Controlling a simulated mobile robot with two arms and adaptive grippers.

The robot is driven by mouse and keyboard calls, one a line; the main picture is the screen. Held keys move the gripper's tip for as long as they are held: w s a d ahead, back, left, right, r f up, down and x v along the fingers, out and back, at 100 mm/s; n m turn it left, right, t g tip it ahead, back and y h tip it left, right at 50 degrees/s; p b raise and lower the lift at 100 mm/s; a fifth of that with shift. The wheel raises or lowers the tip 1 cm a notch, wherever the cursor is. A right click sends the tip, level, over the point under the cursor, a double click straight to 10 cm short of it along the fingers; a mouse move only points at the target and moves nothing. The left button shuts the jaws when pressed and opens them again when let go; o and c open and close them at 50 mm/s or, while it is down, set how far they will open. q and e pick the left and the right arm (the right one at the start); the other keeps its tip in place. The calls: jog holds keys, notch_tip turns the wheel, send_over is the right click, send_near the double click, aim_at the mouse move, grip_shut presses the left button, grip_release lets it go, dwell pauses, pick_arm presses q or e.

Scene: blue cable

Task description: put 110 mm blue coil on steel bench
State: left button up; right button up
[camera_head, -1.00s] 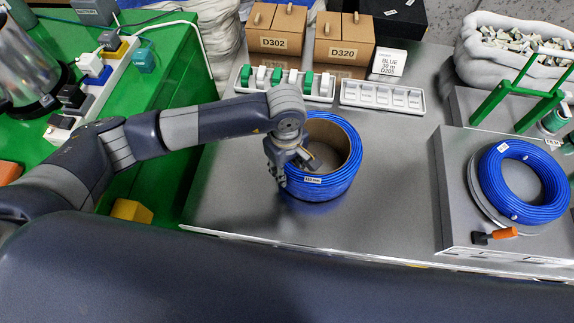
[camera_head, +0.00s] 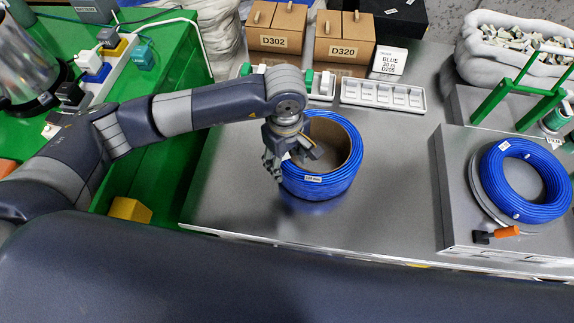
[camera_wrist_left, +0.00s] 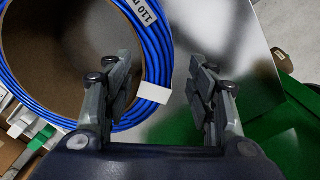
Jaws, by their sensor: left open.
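The blue coil (camera_head: 318,184) with a brown core stands on the steel bench (camera_head: 240,195), its white label facing the front. It also shows in the left wrist view (camera_wrist_left: 158,45), where its label reads 110 m and a white tag hangs at its edge. My left gripper (camera_head: 280,165) is at the coil's left rim, pointing down. In the wrist view my left gripper (camera_wrist_left: 165,95) is open, one finger over the coil and the other over bare bench outside it. Nothing is between the fingertips but the coil's edge and tag; contact cannot be told. My right gripper is not in view.
Another blue coil (camera_head: 525,180) lies on a raised grey box at the right, near an orange-handled tool (camera_head: 497,234). White trays (camera_head: 383,95), cardboard boxes (camera_head: 345,38) and a white box (camera_head: 389,61) stand behind. A green table (camera_head: 165,155) is at the left. The front bench middle is clear.

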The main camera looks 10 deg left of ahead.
pick_arm(q)
notch_tip(320, 180, up, 7)
jog(key=shift+f+b, duration=0.1)
jog(key=shift+b, duration=0.5)
jog(key=shift+r, duration=0.8)
jog(key=shift+s, duration=0.1)
